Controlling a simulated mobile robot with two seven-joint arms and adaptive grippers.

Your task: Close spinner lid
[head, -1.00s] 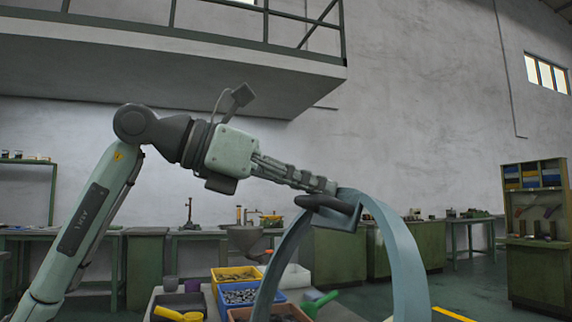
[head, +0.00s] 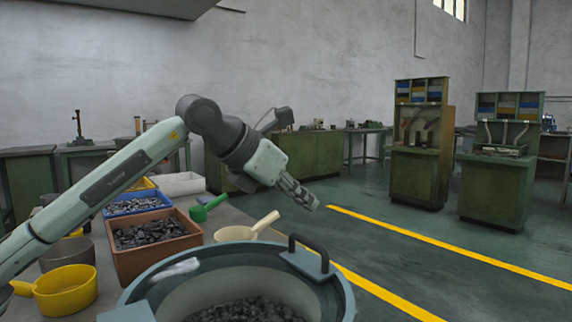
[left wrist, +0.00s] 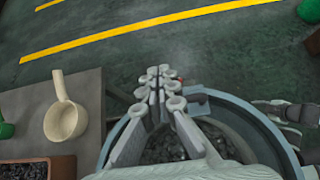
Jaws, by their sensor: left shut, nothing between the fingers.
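The spinner (head: 150,285) is a round blue-grey drum at the bottom of the head view, holding dark metal parts. Its ring-shaped lid (head: 335,292) lies low around the drum's mouth and looks down; whether it is fully seated I cannot tell. The dark handle (head: 308,250) stands on the lid's far right side. My left gripper (head: 304,199) is shut and empty above and beyond the handle, apart from it in the head view. The left wrist view shows its closed fingers (left wrist: 163,85) over the lid's edge. What looks like my right gripper (left wrist: 285,112) is at the right there, its jaws unclear.
On the table at left are a brown bin (head: 160,258) of dark parts, a blue bin (head: 138,208), a yellow scoop (head: 66,291), a green scoop (head: 207,205) and a cream pan (head: 240,233). Green cabinets (head: 420,165) stand at the back right. Floor beyond the spinner is clear.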

